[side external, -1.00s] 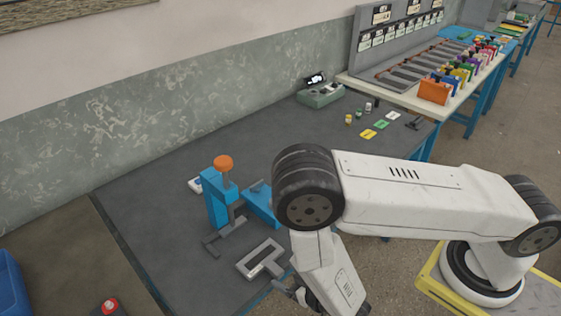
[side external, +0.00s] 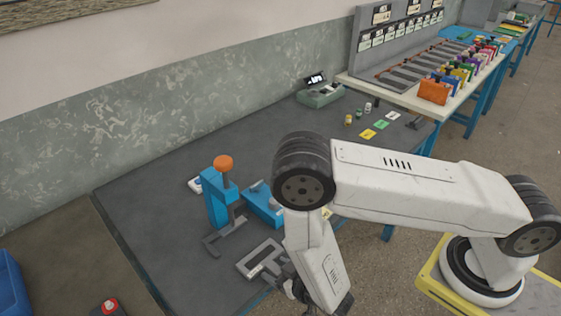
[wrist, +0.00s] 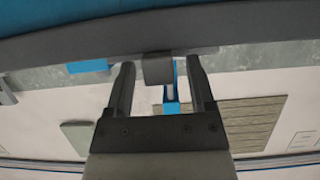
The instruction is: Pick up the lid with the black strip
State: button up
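My gripper (wrist: 160,63) is open in the wrist view, its two dark fingers apart. A grey block (wrist: 158,70) shows between the fingertips; I cannot tell whether it lies between the fingers or beyond them. In the side view my gripper is low by the table's front edge, beside a pale grey frame-shaped piece (side external: 250,262), and covers part of it. Small flat pieces, yellow (side external: 367,134), green (side external: 381,125) and white (side external: 393,115), lie at the table's far end. I cannot make out a black strip on any, so I cannot tell which is the lid.
A blue press with an orange knob (side external: 223,163) stands on the dark table (side external: 150,205), with a blue box (side external: 262,203) beside it. A grey-green device (side external: 320,96) stands by the wall. A bench of colored blocks (side external: 434,91) is farther back. The table's middle is mostly clear.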

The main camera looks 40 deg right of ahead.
grip_shut()
jog(key=shift+r, duration=0.1)
jog(key=shift+r, duration=4.9)
